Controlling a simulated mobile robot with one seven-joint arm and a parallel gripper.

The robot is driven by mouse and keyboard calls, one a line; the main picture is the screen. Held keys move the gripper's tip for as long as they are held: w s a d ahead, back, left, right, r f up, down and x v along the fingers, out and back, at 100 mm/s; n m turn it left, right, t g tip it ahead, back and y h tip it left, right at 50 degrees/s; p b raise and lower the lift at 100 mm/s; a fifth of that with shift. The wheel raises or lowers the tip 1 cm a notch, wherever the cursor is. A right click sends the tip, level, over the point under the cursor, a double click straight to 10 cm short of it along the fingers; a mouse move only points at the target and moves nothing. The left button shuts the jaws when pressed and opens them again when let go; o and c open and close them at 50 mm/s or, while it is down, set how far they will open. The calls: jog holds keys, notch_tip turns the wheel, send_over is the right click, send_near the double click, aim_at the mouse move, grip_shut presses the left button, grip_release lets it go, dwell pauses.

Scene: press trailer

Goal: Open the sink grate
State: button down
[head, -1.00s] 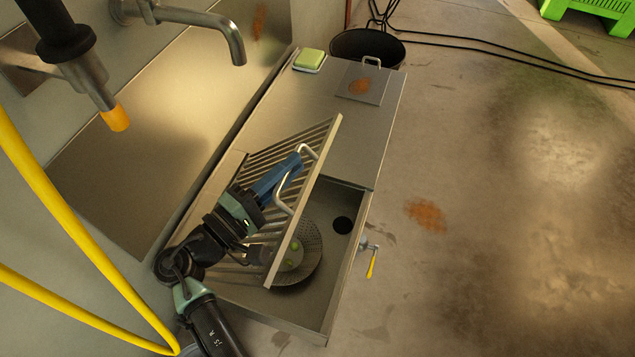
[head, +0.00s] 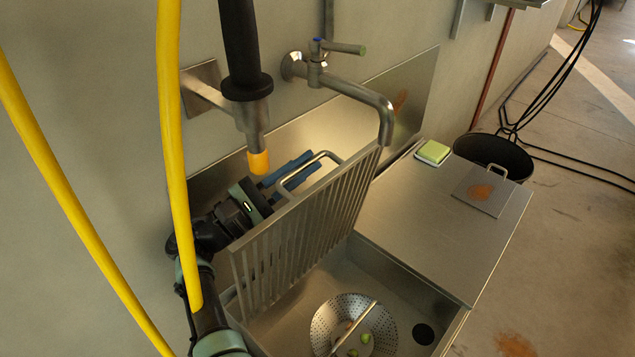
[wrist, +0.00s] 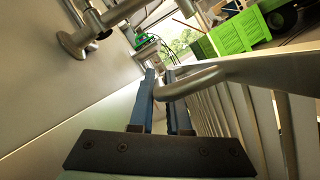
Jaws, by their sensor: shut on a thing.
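The sink grate (head: 312,232) is a slatted metal panel with a bent bar handle (head: 305,165) on its upper edge. It stands steeply raised along the wall side of the sink basin (head: 365,270), which lies open below it. My gripper (head: 287,175) is behind the grate's top edge, with its blue fingers shut on the handle. In the wrist view my gripper (wrist: 161,90) has the handle (wrist: 190,84) between its fingers, and the grate slats (wrist: 255,120) run off to the right.
A round perforated strainer (head: 335,312) with green bits lies in the basin. The tap (head: 350,88) overhangs close to the grate's far corner. A hanging sprayer (head: 250,110) and yellow hose (head: 170,130) are near my arm. A sponge (head: 433,152) sits on the counter (head: 430,220).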

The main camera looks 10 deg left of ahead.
jog(key=shift+w+a+n, duration=0.2)
jog(key=shift+a+n, duration=0.05)
jog(key=shift+n, duration=0.05)
jog(key=c, duration=0.9)
grip_release()
